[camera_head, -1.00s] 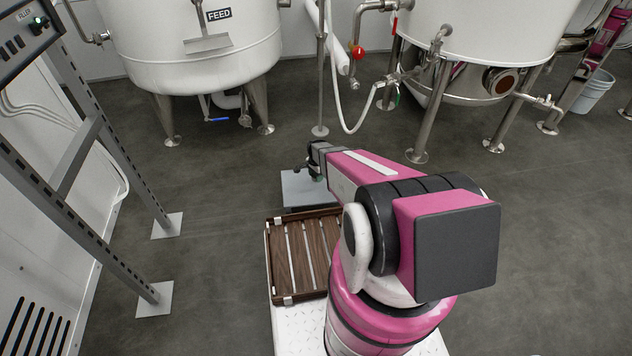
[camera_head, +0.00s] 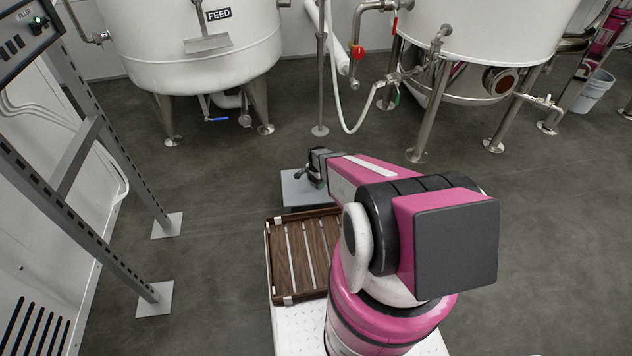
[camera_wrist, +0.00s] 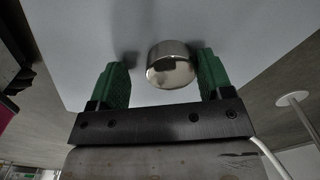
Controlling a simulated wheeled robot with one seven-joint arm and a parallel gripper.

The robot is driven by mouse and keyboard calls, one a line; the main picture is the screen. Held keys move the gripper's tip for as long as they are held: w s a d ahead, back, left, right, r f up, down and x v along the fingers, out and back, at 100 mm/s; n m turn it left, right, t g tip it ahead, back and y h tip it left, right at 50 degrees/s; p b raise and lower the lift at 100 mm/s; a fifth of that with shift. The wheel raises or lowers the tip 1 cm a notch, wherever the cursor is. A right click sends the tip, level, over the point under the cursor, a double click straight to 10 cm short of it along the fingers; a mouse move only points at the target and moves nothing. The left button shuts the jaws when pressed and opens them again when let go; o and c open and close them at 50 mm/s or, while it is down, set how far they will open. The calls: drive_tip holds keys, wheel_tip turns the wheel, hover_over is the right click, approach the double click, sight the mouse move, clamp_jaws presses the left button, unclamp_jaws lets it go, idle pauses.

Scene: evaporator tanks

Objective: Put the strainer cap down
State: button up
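The strainer cap (camera_wrist: 170,66) is a short, shiny metal cylinder. In the wrist view it rests on a smooth pale grey surface (camera_wrist: 85,40). My gripper (camera_wrist: 162,62) has two green fingers, spread apart on either side of the cap. There is a clear gap between the left finger and the cap; the right finger is close beside it, and I cannot tell whether they touch. In the head view my gripper (camera_head: 314,178) is low over the grey surface (camera_head: 291,191), and the cap is not discernible there.
A brown slatted wooden tray (camera_head: 305,262) lies just nearer than the grey surface. The FEED tank (camera_head: 195,60) and another white tank (camera_head: 480,40) stand behind on metal legs. A metal frame (camera_head: 85,150) stands at left. Dark floor is open at right.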

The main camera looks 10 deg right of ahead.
wheel_tip(320, 180, up, 12)
drive_tip(key=s+r+n, duration=0.6)
drive_tip(key=s+r, duration=0.4)
drive_tip(key=r, duration=0.3)
drive_tip(key=s+r+n, duration=0.6)
drive_tip(key=s+r, duration=0.5)
drive_tip(key=r, duration=0.2)
drive_tip(key=shift+s+r, duration=0.15)
drive_tip(key=shift+r, duration=0.2)
